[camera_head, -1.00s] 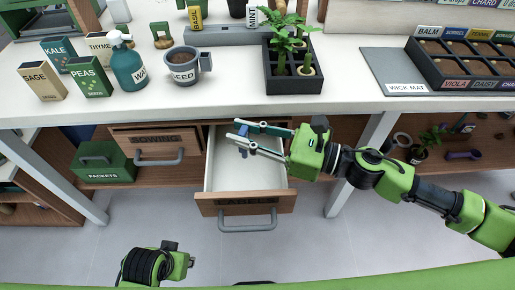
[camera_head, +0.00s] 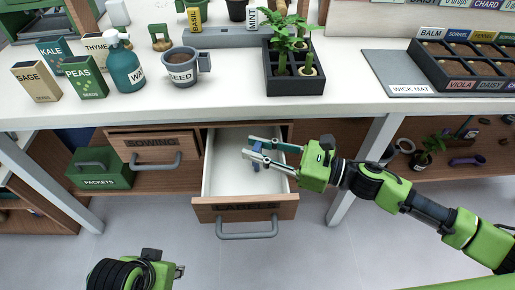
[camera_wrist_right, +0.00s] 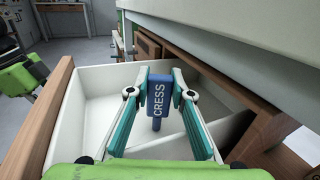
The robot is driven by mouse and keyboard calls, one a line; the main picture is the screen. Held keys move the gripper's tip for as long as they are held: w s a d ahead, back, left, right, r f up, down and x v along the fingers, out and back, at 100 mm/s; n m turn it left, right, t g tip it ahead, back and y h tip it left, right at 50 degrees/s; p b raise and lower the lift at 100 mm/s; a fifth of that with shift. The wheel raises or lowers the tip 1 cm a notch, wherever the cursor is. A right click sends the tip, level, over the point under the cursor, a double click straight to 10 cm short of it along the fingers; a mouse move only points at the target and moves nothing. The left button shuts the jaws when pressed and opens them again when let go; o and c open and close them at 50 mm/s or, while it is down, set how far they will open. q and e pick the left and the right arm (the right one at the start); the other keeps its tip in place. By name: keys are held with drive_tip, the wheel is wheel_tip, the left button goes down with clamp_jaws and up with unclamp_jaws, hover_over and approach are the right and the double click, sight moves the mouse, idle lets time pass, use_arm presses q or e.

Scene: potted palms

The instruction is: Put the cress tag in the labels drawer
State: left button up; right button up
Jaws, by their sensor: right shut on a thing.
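The cress tag (camera_wrist_right: 158,98) is blue with white lettering and a short stem pointing down. My right gripper (camera_wrist_right: 159,88) is shut on it, one finger on each side, in the right wrist view. In the head view the right gripper (camera_head: 250,150) reaches in from the right over the open labels drawer (camera_head: 245,208), and the tag (camera_head: 255,163) shows small between the fingers. The drawer is pulled out, white inside, with a wooden front and grey handle. The tag is over the drawer's interior; whether it touches the floor is unclear. My left gripper (camera_head: 179,271) is low at the bottom left.
The sowing drawer (camera_head: 152,143) is beside it on the left, near a green packets box (camera_head: 98,168). The white bench top (camera_head: 230,108) overhangs above.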

drive_tip(key=shift+f, duration=0.1)
drive_tip(key=shift+f+b, duration=0.15)
drive_tip(key=shift+b, duration=0.15)
drive_tip(key=o, duration=0.8)
drive_tip(key=shift+r+p, duration=0.25)
drive_tip(key=shift+p, duration=0.05)
drive_tip(key=v, duration=1.2)
drive_tip(key=shift+b, duration=0.3)
